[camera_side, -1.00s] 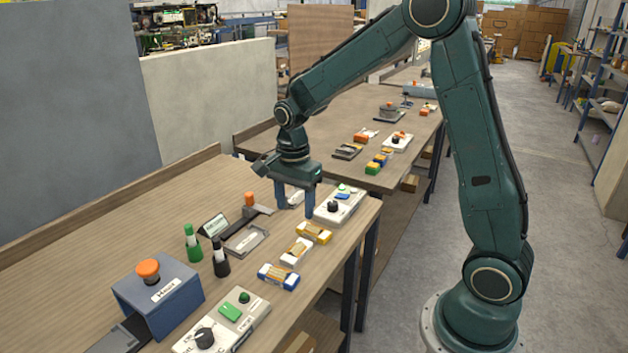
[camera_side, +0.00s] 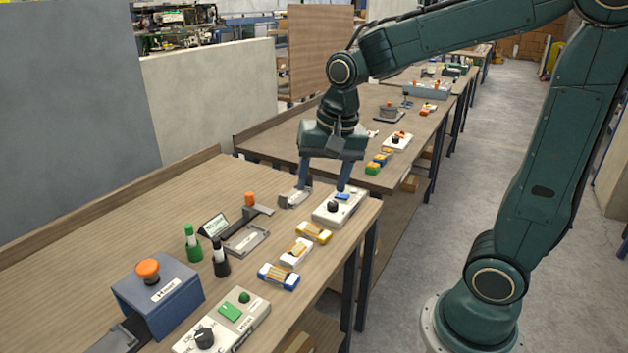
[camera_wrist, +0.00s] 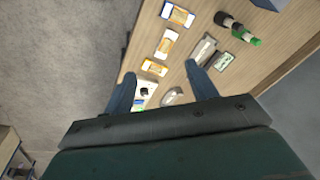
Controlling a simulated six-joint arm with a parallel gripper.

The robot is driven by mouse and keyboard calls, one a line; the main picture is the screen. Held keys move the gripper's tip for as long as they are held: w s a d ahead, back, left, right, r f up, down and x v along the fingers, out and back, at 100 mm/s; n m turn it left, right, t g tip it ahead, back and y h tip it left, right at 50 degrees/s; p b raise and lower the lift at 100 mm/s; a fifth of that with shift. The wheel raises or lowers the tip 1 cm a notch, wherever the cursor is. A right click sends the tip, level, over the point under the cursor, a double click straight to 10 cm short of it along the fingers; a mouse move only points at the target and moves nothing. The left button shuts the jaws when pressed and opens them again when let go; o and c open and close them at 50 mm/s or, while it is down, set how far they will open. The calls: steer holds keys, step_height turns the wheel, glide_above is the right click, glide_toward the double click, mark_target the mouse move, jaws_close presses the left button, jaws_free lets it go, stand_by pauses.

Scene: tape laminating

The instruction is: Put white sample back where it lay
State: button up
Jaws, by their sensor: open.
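The white sample (camera_side: 297,252) lies on the bench between the yellow sample (camera_side: 314,232) and the blue sample (camera_side: 278,277), in a row near the front edge. It has an orange-tan strip on top. In the wrist view the white sample (camera_wrist: 166,43) lies between the blue (camera_wrist: 178,15) and yellow (camera_wrist: 154,67) ones. My gripper (camera_side: 323,182) is open and empty, raised above the bench's far end near the control box with a black knob (camera_side: 338,208). It is apart from all the samples. Its fingers also show in the wrist view (camera_wrist: 161,87).
A grey labelled tray (camera_side: 246,240) lies behind the samples. A metal holder (camera_side: 294,198) sits left of the control box. The bench's back left is clear.

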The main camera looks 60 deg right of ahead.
steer(key=s+a+r+n+t, duration=0.1)
steer(key=s+n, duration=0.4)
steer(key=s, duration=0.1)
steer(key=s+a+r+n+t, duration=0.1)
steer(key=s+r+n+t, duration=0.1)
steer(key=s+n, duration=0.3)
steer(key=shift+s+a+r, duration=0.25)
steer(key=shift+s+a, duration=0.05)
steer(key=shift+s, duration=0.9)
